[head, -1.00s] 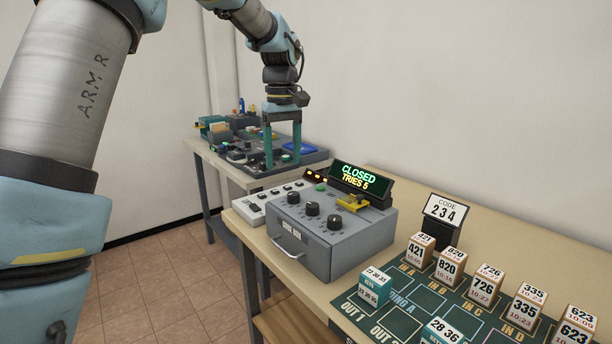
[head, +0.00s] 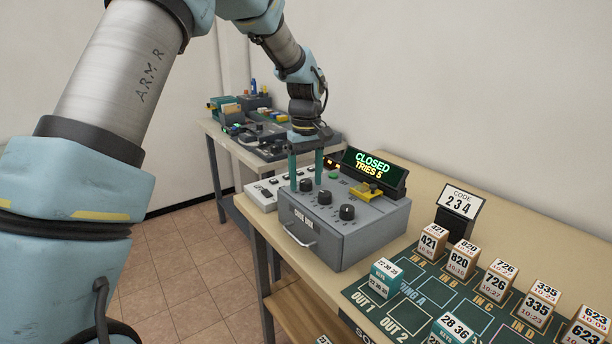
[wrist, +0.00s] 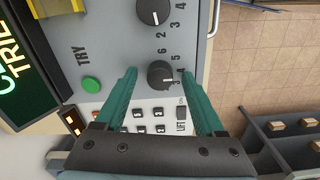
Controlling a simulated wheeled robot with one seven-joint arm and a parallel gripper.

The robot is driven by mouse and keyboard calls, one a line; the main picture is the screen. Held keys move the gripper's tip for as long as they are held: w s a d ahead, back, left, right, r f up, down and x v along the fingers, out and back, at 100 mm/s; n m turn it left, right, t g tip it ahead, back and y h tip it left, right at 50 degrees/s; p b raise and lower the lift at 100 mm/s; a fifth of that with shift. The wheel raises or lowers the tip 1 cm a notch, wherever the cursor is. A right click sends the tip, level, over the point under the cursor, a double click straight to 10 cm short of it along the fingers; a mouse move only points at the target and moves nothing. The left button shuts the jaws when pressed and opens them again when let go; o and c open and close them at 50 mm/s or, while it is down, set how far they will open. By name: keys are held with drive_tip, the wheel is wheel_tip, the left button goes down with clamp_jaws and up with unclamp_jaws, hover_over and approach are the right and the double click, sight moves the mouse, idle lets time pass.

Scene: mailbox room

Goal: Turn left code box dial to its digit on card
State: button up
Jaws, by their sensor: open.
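The grey code box (head: 345,240) stands on the table with three black dials on top. The left dial (head: 306,185) lies between the open teal fingers of my gripper (head: 306,180). In the wrist view, the left dial (wrist: 160,74) shows between the two fingertips (wrist: 159,73), with a gap on each side. Its white mark points right, toward the printed digits; the exact digit is hard to read. The middle dial (head: 325,197) and right dial (head: 347,212) are clear of my gripper. The code card (head: 459,202) reads 2 3 4.
The display (head: 370,168) reads CLOSED, TRIES 5. A green TRY button (wrist: 91,85) and a yellow part (head: 367,191) sit on the box top. A white keypad panel (head: 263,195) is beside the box. Numbered blocks (head: 460,262) stand on the mat at right.

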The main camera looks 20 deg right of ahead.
clamp_jaws()
idle(0.7)
